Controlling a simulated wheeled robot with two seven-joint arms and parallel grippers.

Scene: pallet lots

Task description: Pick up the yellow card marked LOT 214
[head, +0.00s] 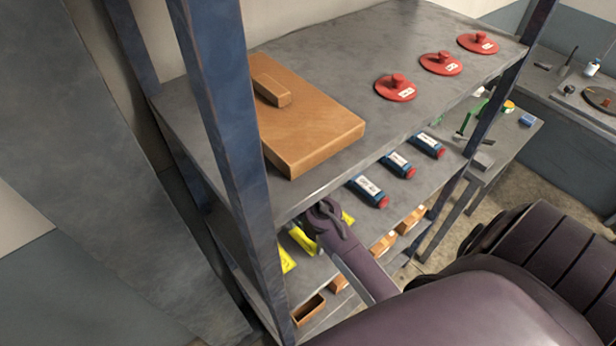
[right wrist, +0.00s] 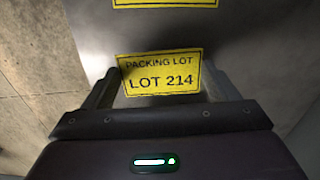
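The yellow card marked PACKING LOT, LOT 214 (right wrist: 160,74) lies on a grey shelf surface in the right wrist view. My right gripper (right wrist: 158,88) has its fingers wide apart, one on each side of the card; I cannot tell if they touch it. My left gripper is not in view.
Another yellow card (right wrist: 165,3) is cut off at the top of the wrist view. A blue post (head: 225,120) stands left of my arm. Above are a brown box (head: 315,125) and red knobbed discs (head: 396,88).

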